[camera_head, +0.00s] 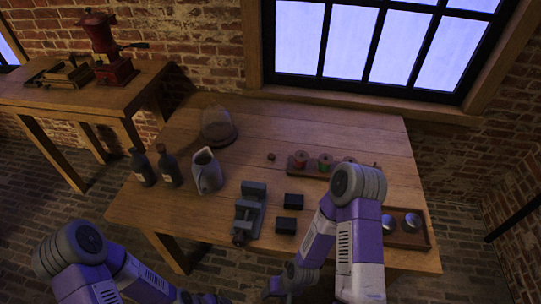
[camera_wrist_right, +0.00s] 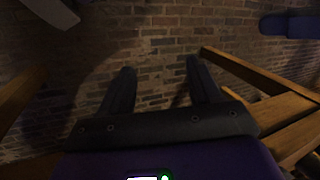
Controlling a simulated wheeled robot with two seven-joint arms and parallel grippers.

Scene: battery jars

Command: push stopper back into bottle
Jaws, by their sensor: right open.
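Two dark bottles, a left one (camera_head: 143,169) and a right one (camera_head: 170,170), stand upright at the left end of the wooden table. Whether either has a stopper in its neck is too small to tell. A small brown knob-like piece (camera_head: 271,156) lies alone near the table's middle; I cannot tell if it is a stopper. My right gripper (camera_head: 271,289) is low, in front of the table and far from the bottles. In the right wrist view its fingers (camera_wrist_right: 160,75) are apart with nothing between them. My left gripper (camera_head: 207,298) is at the bottom edge, its fingers unclear.
A grey pitcher (camera_head: 208,176) stands just right of the bottles, with a glass dome (camera_head: 218,128) behind. A vise (camera_head: 247,214), two black blocks (camera_head: 290,227), a spool rack (camera_head: 312,168) and a tray (camera_head: 427,238) lie further right. A side table (camera_head: 50,96) stands back left.

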